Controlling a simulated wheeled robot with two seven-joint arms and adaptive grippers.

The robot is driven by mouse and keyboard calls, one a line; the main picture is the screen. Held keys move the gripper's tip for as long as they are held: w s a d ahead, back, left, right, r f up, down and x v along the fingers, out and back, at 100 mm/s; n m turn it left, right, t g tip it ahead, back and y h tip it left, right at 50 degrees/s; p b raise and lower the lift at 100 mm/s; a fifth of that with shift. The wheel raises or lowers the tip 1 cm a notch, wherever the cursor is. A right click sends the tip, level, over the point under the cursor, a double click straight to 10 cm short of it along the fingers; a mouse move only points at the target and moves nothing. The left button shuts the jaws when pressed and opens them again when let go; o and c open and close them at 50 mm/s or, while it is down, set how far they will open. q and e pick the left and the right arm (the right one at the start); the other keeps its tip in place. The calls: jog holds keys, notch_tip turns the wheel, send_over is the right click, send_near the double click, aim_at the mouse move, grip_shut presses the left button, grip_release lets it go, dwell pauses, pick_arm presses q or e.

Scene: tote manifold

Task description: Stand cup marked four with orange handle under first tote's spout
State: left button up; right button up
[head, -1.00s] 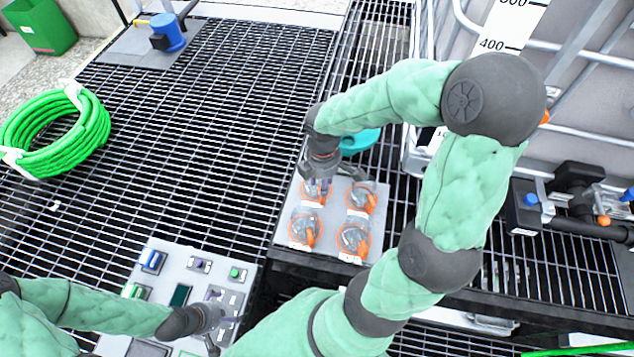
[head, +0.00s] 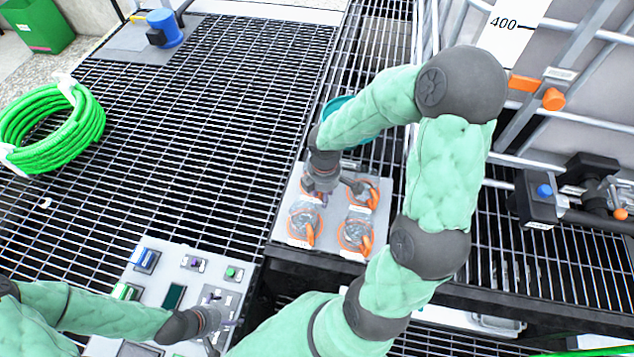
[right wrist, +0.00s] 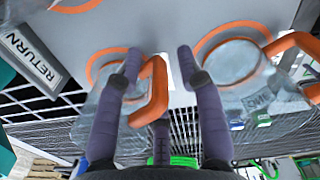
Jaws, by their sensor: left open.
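Several clear cups with orange handles stand on a grey tray (head: 284,228): front left (head: 305,222), front right (head: 357,230), and others behind, partly covered by my right gripper (head: 322,182). My left gripper (head: 218,325) is open over a button panel. A tote's black valve (head: 585,178) is at right; its spout opening is not clear.
The button panel (head: 195,275) lies at lower left. A green hose coil (head: 85,125) and blue device (head: 163,28) lie on the grating. A teal round item (head: 338,105) is behind my right arm.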

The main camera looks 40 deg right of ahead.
grip_shut()
dwell(0.4)
